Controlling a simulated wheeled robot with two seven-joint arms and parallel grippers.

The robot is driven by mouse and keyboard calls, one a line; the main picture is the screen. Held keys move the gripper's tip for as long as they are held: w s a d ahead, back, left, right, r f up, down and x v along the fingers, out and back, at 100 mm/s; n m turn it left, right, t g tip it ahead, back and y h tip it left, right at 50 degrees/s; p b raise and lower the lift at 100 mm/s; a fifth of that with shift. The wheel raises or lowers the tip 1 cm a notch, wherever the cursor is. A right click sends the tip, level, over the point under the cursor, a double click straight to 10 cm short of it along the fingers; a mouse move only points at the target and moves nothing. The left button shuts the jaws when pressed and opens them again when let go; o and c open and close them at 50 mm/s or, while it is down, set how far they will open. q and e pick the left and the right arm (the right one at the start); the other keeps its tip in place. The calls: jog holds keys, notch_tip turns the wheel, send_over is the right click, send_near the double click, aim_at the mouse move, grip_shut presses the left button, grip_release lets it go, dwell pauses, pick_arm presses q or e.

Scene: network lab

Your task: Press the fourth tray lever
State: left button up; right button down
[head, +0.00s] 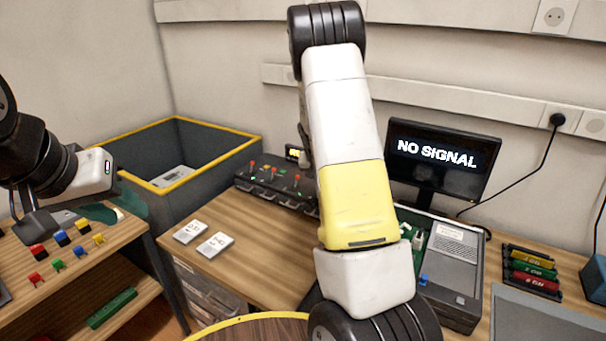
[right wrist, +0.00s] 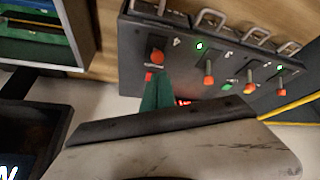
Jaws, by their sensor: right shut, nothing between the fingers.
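The tray lever box (head: 262,187) is a dark unit on the wooden bench, left of my right arm. Three red-tipped levers show in the head view; its right end is hidden behind my arm. In the right wrist view the box (right wrist: 190,23) appears turned around, with a row of orange-red levers. The lever at the row's left end (right wrist: 157,57) looks shorter than the others. My right gripper (right wrist: 157,92) is shut and empty, its green tip close to that lever; contact is unclear. My left gripper (head: 40,225) is at the far left, away from the box; its opening is unclear.
A monitor (head: 440,160) reading "NO SIGNAL" stands behind my right arm. A grey bin (head: 215,165) with a yellow rim is left of the box. Two white cards (head: 214,245) lie in front. An open grey device (head: 455,270) stands to the right.

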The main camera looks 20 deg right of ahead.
jog(key=shift+r, duration=0.35)
jog(key=shift+r, duration=0.1)
jog(key=v, duration=0.7)
jog(key=shift+a+r, duration=0.2)
jog(key=shift+r, duration=0.05)
jog(key=shift+s, duration=0.15)
jog(key=s+a+r+n+y, duration=0.1)
jog(key=s+a+r+y, duration=0.1)
jog(key=s+a+r, duration=0.45)
jog(key=s+a+r+n+y, duration=0.1)
jog(key=s+a+r+y, duration=0.15)
jog(key=s+r, duration=0.65)
jog(key=s+a+n+t, duration=0.1)
jog(key=s+a, duration=0.6)
jog(key=s, duration=1)
jog(key=shift+r+n, duration=0.5)
jog(key=shift+n, duration=0.4)
